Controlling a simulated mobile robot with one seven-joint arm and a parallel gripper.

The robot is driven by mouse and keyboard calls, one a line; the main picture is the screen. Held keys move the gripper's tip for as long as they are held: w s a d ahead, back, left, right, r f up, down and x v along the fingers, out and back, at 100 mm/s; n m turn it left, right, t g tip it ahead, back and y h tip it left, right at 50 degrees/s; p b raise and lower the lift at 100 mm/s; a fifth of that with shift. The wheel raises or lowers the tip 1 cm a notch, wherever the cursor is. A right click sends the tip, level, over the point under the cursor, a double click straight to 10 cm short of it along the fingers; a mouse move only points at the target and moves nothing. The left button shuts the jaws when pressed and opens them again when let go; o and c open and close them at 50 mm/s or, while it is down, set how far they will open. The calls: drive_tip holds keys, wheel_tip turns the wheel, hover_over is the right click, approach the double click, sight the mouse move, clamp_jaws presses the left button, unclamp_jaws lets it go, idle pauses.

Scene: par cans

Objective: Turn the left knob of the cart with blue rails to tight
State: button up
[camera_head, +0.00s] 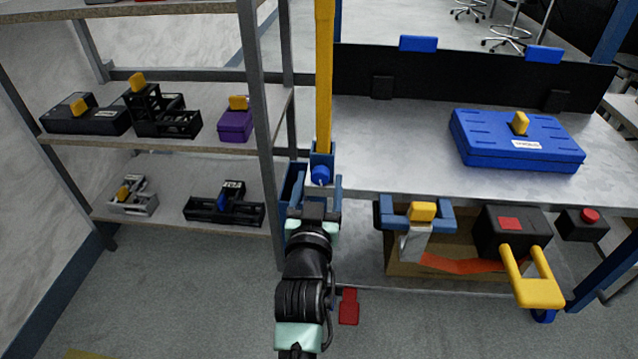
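The cart's grey top (400,150) lies at the centre right, with a black back panel and a blue post (600,270) at its right end. At its left end a yellow upright (324,80) stands in a blue bracket. A round blue knob (320,174) sits on that bracket, low on the upright. Which way it is turned, and whether it is tight, cannot be seen. My gripper (316,208) is just below the knob in the picture, beside the blue bracket parts. Contact with the knob and the finger opening are unclear.
A grey shelf rack (180,143) with black, purple and grey devices stands close on the left. A blue case (518,140) lies on the cart top. Below it are a yellow-handled black box (515,235) and a blue-handled tool (415,215). A red piece (349,306) shows lower down.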

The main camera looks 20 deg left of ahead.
drive_tip(key=shift+s, duration=0.1)
drive_tip(key=p+v, duration=0.3)
drive_tip(key=v, duration=0.9)
drive_tip(key=shift+s, duration=0.35)
drive_tip(key=shift+d+r, duration=0.1)
drive_tip(key=shift+d, duration=0.05)
